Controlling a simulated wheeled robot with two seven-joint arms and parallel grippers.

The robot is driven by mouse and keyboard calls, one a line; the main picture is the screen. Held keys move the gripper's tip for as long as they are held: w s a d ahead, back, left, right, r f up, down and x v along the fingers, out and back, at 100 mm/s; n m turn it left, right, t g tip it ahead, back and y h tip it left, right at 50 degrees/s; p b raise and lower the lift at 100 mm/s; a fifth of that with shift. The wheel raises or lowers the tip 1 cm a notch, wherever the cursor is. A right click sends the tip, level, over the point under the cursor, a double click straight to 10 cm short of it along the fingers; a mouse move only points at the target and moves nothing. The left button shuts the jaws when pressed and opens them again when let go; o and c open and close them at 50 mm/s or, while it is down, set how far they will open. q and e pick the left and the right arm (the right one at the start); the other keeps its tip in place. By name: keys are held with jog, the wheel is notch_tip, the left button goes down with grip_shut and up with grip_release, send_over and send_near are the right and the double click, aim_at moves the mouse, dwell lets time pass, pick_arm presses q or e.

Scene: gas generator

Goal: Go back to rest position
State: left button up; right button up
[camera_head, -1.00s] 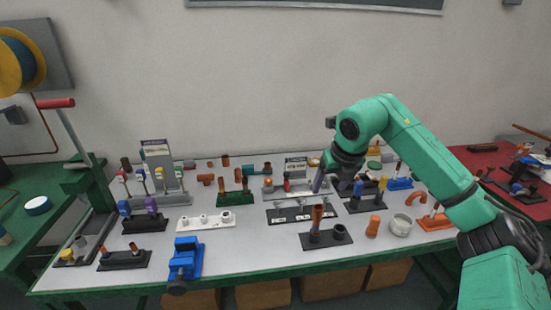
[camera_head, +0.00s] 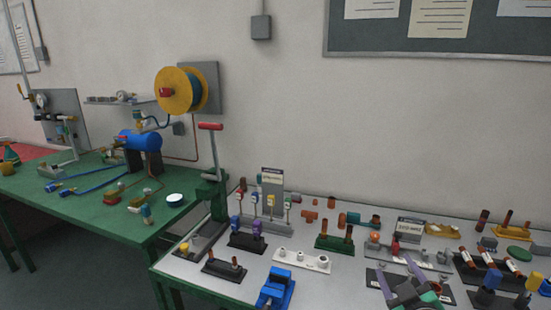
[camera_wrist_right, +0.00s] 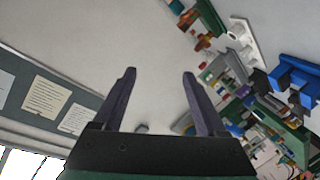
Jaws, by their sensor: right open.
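My right gripper (camera_head: 396,272) shows at the bottom of the head view, right of centre, in front of the grey-white table (camera_head: 345,282). Its two dark purple fingers are spread apart. In the right wrist view the fingers (camera_wrist_right: 159,76) are also apart, with nothing between them but the plain wall behind. The gripper hides part of a black holder on the table. My left gripper is in neither view.
A blue vise (camera_head: 275,288) and a white fitting block (camera_head: 301,261) stand left of the right gripper. Several pipe holders crowd the table around it. A green bench (camera_head: 110,215) with a blue tank (camera_head: 140,140) and yellow reel (camera_head: 181,90) is at the left.

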jog(key=s+a+f+m+g+y, duration=0.1)
jog(key=s+a+f+m+g, duration=0.1)
jog(key=s+f+g, duration=0.6)
jog(key=s+a+f+m+g+y, duration=0.2)
jog(key=s+f+g, duration=0.2)
jog(key=s+f, duration=0.8)
notch_tip(320, 180, down, 24)
jog(key=s+g, duration=0.2)
jog(key=s+d+f, duration=0.3)
jog(key=s+f, duration=1.1)
jog(key=s, duration=0.2)
jog(key=shift+s+f+n+g, duration=0.2)
jog(key=shift+s+n+g, duration=0.1)
jog(key=shift+g, duration=0.1)
jog(key=shift+d, duration=0.1)
